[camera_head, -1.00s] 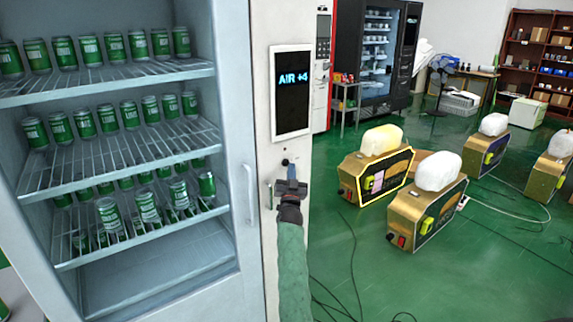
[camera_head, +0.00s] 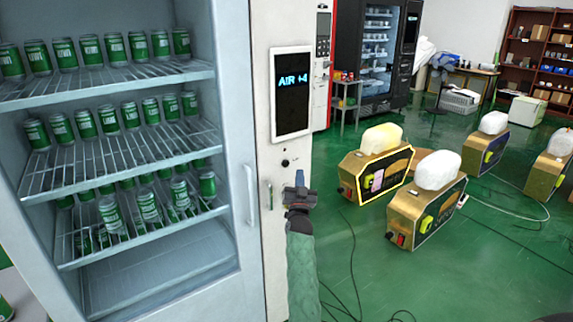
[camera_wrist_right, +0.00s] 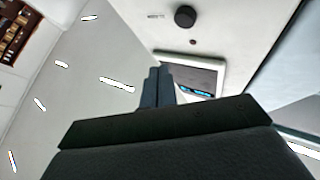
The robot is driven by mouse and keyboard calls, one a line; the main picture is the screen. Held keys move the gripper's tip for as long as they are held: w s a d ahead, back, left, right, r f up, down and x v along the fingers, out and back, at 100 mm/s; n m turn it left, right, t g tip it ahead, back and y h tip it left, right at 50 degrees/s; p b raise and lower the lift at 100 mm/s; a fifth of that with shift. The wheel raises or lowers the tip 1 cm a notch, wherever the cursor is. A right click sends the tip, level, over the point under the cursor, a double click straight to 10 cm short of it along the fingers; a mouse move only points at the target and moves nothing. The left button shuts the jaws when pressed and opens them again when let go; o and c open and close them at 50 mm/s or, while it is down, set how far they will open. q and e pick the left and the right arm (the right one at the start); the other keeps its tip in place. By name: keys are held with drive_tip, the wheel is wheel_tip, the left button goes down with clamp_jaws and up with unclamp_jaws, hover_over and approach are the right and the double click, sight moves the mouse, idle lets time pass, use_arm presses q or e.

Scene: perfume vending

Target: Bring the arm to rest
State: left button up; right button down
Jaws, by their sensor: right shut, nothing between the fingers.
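My right gripper (camera_head: 299,186) is in front of the vending machine's white panel (camera_head: 283,20), just below and right of a small dark round knob (camera_head: 285,162). It is shut and holds nothing. In the right wrist view the two fingers of the gripper (camera_wrist_right: 158,72) lie side by side, pointing towards the panel. That view also shows the knob (camera_wrist_right: 185,16) beyond the fingertips, apart from them, and part of the screen (camera_wrist_right: 190,72) behind the fingers. In the head view the screen (camera_head: 291,95) reads "AIR" with a blurred sign after it. My left gripper does not show.
A glass-door cabinet with wire shelves (camera_head: 120,155) of green cans and a vertical door handle (camera_head: 250,195) stands on the left. Gold machines with white tops, one yellow-outlined (camera_head: 375,170), stand on the green floor (camera_head: 460,270) at right. Cables lie on the floor.

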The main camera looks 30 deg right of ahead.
idle(0.7)
